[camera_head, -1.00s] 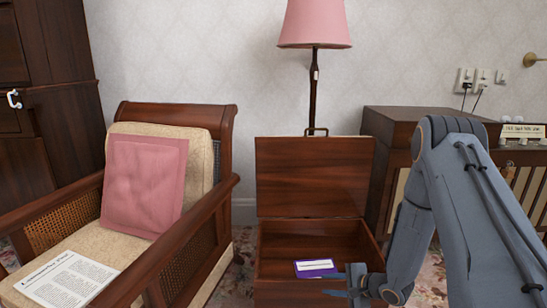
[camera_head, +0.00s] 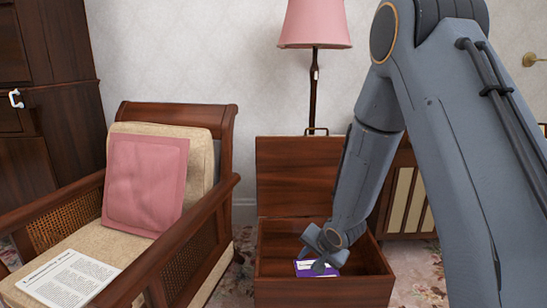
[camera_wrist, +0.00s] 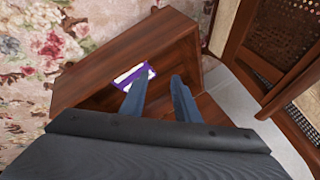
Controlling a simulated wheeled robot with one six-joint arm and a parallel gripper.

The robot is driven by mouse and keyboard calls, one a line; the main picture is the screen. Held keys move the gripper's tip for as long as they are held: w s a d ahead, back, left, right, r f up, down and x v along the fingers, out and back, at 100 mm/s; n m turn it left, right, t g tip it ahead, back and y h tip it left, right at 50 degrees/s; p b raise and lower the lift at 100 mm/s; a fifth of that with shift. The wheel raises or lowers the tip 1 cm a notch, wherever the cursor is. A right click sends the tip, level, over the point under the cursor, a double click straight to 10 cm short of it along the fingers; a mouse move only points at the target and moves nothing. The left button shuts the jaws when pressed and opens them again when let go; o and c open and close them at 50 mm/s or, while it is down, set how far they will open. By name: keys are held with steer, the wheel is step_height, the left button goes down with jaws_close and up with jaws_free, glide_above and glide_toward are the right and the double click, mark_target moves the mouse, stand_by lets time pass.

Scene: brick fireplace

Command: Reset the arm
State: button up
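My gripper (camera_head: 310,261) is over the open wooden box, with its fingers pointing down into it. In the wrist view my gripper (camera_wrist: 158,80) has its two fingers apart with nothing between them. A purple and white booklet (camera_head: 302,268) lies inside the box, partly hidden by my fingers. The booklet also shows in the wrist view (camera_wrist: 132,73), beside the tip of the left finger. I cannot tell whether the finger touches it.
The wooden box (camera_head: 325,292) stands on a flowered carpet with its lid (camera_head: 295,175) raised. A cane armchair (camera_head: 228,150) with a pink cushion (camera_head: 145,185) and a printed sheet (camera_head: 67,280) is at left. A pink lamp (camera_head: 315,25) and a cabinet (camera_head: 405,200) stand behind.

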steer(key=s+a+r+n+g+h, duration=0.1)
steer(key=s+a+r+n+g, duration=0.25)
steer(key=s, duration=0.75)
steer(key=s+a+r+n+g, duration=0.1)
steer(key=s+a+r+n, duration=0.35)
steer(key=s, duration=0.75)
steer(key=s+a+r+n+g+h, duration=0.1)
steer(key=s+a+r+n+g, duration=0.1)
steer(key=s+r+n, duration=0.55)
steer(key=s+d+r+m+p, duration=0.2)
steer(key=d+r+m+p, duration=0.2)
steer(key=d+r+p, duration=0.5)
steer(key=s+d+r+m+p, duration=0.2)
steer(key=d+r+m+p, duration=0.3)
steer(key=d+r+p, duration=0.4)
step_height(320, 180, up, 6)
steer(key=p, duration=0.8)
steer(key=shift+s, duration=0.25)
